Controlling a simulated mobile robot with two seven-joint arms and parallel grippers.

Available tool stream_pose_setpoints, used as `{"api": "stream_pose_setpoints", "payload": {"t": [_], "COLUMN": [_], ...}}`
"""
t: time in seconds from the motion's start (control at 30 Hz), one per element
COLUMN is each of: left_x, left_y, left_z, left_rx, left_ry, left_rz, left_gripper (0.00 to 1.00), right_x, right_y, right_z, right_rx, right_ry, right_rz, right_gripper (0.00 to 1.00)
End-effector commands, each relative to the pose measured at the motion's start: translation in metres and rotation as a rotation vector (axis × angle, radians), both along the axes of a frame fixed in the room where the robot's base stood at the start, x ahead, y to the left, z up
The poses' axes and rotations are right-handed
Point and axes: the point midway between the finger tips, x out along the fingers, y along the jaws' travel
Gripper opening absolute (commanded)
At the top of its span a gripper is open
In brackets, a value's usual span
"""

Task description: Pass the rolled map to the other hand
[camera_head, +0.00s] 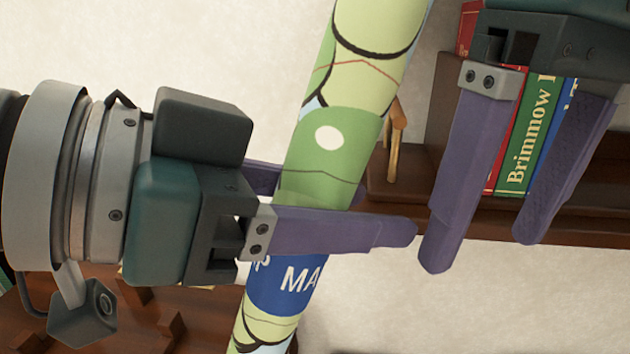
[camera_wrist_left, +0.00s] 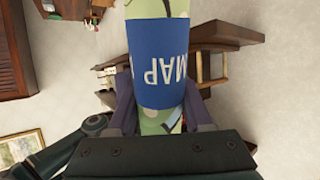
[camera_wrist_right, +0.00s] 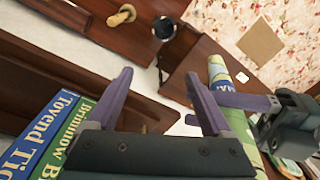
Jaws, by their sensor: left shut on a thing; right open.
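The rolled map (camera_head: 345,125) is a green tube with contour lines and a blue band marked MAP. It stands tilted in the head view, its top leaning right and running out of the picture. My left gripper (camera_head: 385,215) is shut on it just above the blue band. The band also shows large in the left wrist view (camera_wrist_left: 160,65). My right gripper (camera_head: 480,255) is open and empty, to the right of the map and apart from it, its fingers pointing down. In the right wrist view the map (camera_wrist_right: 238,120) lies right of the open fingers (camera_wrist_right: 160,85).
Behind my right gripper, a wooden shelf (camera_head: 400,195) holds upright books, among them a green one (camera_head: 530,135) and a red one. A small wooden object (camera_head: 395,135) stands on the shelf left of the books. Brown wooden furniture (camera_head: 130,320) is at the lower left.

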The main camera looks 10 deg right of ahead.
Motion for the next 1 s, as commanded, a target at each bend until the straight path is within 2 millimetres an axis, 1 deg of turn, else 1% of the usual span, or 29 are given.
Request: {"api": "stream_pose_setpoints", "payload": {"t": [0.03,0.1,0.2,0.3,0.37,0.43,0.5,0.57,0.67,0.8,0.9,1.0], "left_x": [0.0,0.0,0.0,0.0,0.0,0.0,0.0,0.0,0.0,0.0,0.0,0.0], "left_y": [0.0,0.0,0.0,0.0,0.0,0.0,0.0,0.0,0.0,0.0,0.0,0.0], "left_z": [0.001,0.001,0.001,0.001,0.001,0.001,0.001,0.001,0.001,0.001,0.001,0.001], "left_rx": [-0.001,-0.001,-0.001,-0.001,-0.001,-0.001,-0.001,-0.001,-0.001,-0.001,-0.001,-0.001], "left_ry": [0.0,0.0,0.0,-0.001,-0.001,0.0,0.0,0.0,0.0,0.0,0.0,0.0], "left_rz": [0.0,0.0,0.0,0.0,0.0,0.0,0.0,0.0,0.0,0.0,0.0,0.0], "left_gripper": [0.0,0.0,0.0,0.0,0.0,0.0,0.0,0.0,0.0,0.0,0.0,0.0], "right_x": [-0.006,-0.01,-0.017,-0.024,-0.027,-0.031,-0.034,-0.039,-0.052,-0.08,-0.099,-0.112], "right_y": [0.016,0.037,0.063,0.083,0.089,0.091,0.086,0.076,0.049,0.002,-0.025,-0.041], "right_z": [-0.015,-0.031,-0.049,-0.063,-0.07,-0.08,-0.09,-0.101,-0.121,-0.147,-0.158,-0.163], "right_rx": [0.041,0.102,0.196,0.279,0.316,0.346,0.351,0.337,0.271,0.131,0.043,-0.014], "right_ry": [-0.007,-0.044,-0.106,-0.175,-0.215,-0.26,-0.299,-0.326,-0.346,-0.33,-0.307,-0.287], "right_rz": [0.068,0.153,0.237,0.273,0.272,0.251,0.213,0.17,0.092,0.006,-0.024,-0.038], "right_gripper": [0.85,0.85,0.85,0.85,0.85,0.85,0.85,0.85,0.85,0.85,0.85,0.85]}}
